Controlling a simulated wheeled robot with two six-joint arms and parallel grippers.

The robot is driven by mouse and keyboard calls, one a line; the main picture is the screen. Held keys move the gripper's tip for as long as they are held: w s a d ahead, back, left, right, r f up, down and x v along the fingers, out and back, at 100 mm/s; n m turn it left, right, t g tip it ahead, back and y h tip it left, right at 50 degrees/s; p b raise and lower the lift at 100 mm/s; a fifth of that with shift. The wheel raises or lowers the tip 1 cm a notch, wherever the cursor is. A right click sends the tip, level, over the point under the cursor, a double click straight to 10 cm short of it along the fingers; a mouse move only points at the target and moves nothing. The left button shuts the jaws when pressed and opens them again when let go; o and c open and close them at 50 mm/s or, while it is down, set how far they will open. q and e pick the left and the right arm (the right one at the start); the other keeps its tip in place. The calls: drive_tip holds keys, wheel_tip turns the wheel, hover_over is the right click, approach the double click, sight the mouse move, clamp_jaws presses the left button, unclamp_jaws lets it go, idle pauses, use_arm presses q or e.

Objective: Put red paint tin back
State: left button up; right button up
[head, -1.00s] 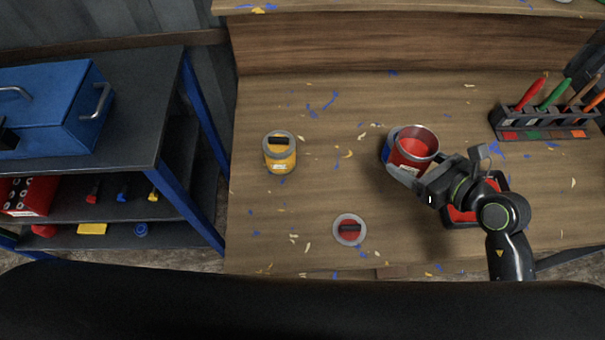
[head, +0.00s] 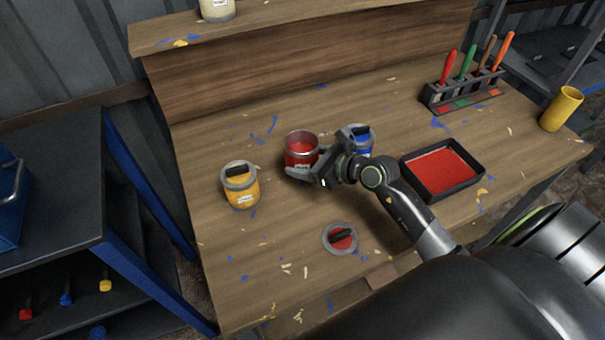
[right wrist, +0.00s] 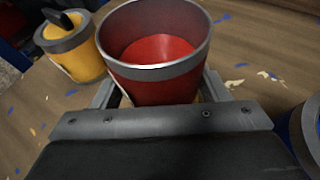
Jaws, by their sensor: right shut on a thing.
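The red paint tin (head: 300,153) is open at the top, with red paint inside. It is upright between the yellow and blue tins. My right gripper (head: 306,172) is shut on it; in the right wrist view the red tin (right wrist: 152,75) sits between the fingers. Whether its base touches the bench is hard to tell. A round lid with a red centre and dark handle (head: 341,238) lies on the bench, nearer to me. My left gripper is not in view.
A lidded yellow tin (head: 240,187) stands left of the red tin. A blue tin (head: 359,140) stands right, partly behind my gripper. A red paint tray (head: 443,170), a brush rack (head: 462,93) and a yellow cup (head: 562,108) are at right. A raised shelf (head: 290,17) runs behind.

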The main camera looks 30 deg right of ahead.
drive_tip(key=shift+a+f, duration=0.1)
drive_tip(key=shift+f, duration=2)
drive_tip(key=shift+b, duration=0.3)
drive_tip(key=shift+f, duration=0.2)
drive_tip(key=o, duration=1.3)
drive_tip(key=shift+o, duration=0.2)
drive_tip(key=shift+r, duration=0.2)
drive_tip(key=v, duration=1.2)
drive_tip(key=shift+f, duration=0.1)
